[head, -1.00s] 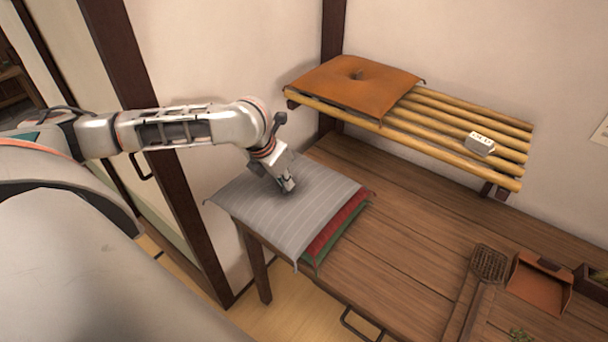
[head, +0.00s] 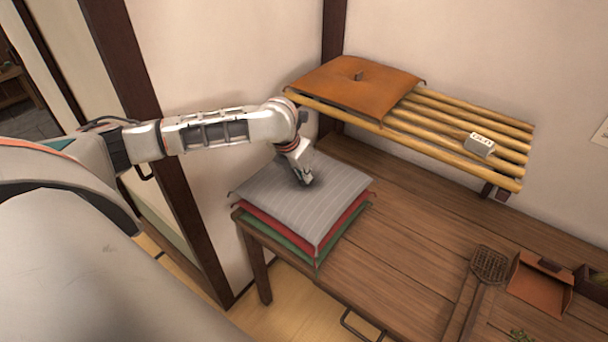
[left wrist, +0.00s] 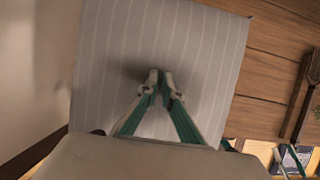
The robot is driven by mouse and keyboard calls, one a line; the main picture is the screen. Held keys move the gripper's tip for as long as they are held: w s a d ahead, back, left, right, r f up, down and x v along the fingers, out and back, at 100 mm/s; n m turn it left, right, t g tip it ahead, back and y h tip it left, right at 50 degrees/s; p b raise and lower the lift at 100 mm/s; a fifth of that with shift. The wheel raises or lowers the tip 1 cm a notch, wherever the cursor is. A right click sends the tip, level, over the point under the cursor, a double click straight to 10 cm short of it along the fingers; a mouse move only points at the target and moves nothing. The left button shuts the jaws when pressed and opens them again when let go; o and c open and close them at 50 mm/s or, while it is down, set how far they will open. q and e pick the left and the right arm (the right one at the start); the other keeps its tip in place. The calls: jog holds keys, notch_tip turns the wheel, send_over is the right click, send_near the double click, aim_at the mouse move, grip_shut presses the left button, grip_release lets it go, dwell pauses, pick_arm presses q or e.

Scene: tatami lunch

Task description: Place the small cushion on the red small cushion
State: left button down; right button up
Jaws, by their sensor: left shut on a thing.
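The grey striped small cushion (head: 290,200) is on top of a stack at the left end of the wooden table, roughly in line with the cushions below. The red small cushion (head: 332,229) shows as a band directly beneath it, and a green cushion (head: 277,240) lies under the red one. My left gripper (head: 304,180) is shut on the grey cushion near its middle. In the left wrist view the fingertips (left wrist: 160,76) meet at the grey cushion's centre (left wrist: 190,40). Whether the grey cushion rests fully on the red one cannot be told.
An orange cushion (head: 350,88) and a small white block (head: 479,145) are on a bamboo shelf (head: 455,165) above the table. A wooden grater-like tool (head: 489,265) and an orange dustpan-like tray (head: 540,285) lie at the table's right. The table (head: 400,225) between is clear.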

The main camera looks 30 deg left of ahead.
pick_arm(q)
jog(key=c, duration=2.2)
grip_release()
jog(key=shift+c, duration=0.2)
jog(key=v, duration=1.2)
